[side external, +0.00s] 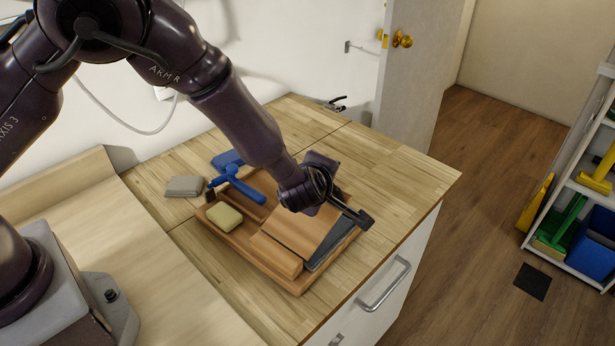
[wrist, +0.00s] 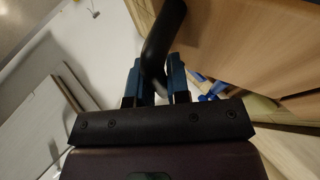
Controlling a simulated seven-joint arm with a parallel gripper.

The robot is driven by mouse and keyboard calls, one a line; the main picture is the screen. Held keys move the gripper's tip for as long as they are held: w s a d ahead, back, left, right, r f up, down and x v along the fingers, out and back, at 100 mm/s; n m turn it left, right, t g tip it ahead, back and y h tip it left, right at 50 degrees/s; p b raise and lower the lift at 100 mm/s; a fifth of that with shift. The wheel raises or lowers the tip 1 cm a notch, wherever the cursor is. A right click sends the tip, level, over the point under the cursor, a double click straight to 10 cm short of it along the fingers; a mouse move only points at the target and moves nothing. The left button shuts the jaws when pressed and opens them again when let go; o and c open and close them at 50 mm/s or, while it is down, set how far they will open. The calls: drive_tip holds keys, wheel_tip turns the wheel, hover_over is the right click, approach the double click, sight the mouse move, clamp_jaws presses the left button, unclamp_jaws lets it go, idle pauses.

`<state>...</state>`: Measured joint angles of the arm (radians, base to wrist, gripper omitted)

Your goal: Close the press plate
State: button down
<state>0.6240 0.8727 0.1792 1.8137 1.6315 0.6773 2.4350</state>
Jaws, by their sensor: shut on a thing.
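The press (side external: 262,262) is a wooden tray-like base on the counter. A wooden plate (side external: 302,228) slopes over its right part, with a dark grey panel (side external: 334,243) along its right side. In the wrist view, a large wooden surface (wrist: 250,45) fills the upper right. My gripper (wrist: 154,82) has its blue fingers shut on a black curved bar (wrist: 163,38), which looks like the press handle. In the side view, my wrist is above the plate's upper part and hides where the bar joins it. The fingers are not clear there.
A yellow sponge (side external: 224,217) lies in the base's left part. A blue tool (side external: 238,183) lies at its back left, and a grey block (side external: 184,186) sits farther left. The counter (side external: 400,170) is clear to the right, up to its edge above a white drawer.

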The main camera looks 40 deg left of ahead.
drive_tip(key=w+f, duration=0.2)
drive_tip(key=f, duration=0.1)
drive_tip(key=shift+w+a+f, duration=0.1)
drive_tip(key=shift+w+f, duration=0.25)
drive_tip(key=shift+f, duration=0.55)
drive_tip(key=shift+s+f, duration=0.1)
drive_tip(key=c, duration=1.1)
unclamp_jaws()
drive_tip(key=shift+r, duration=0.25)
drive_tip(key=v, duration=1.2)
drive_tip(key=shift+s+d, duration=0.25)
drive_tip(key=shift+s, duration=0.1)
